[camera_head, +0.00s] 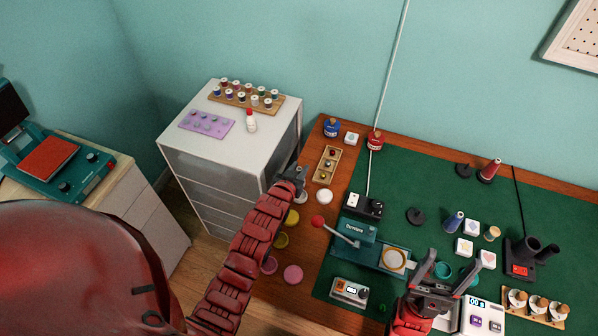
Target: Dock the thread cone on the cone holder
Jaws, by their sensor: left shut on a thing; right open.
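A red thread cone (489,170) stands on a dark round base at the back right of the green mat. A blue cone (453,222) stands on the mat, tilted in the picture. My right gripper (452,263) is open and empty over the front of the mat, below the blue cone.
A teal lever press (357,232) stands between my grippers. White tiles (464,248) and a tan spool (491,233) lie near the blue cone. A dark device with tubes (522,258) stands right. A white drawer cabinet (230,150) stands left. The mat's far right is clear.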

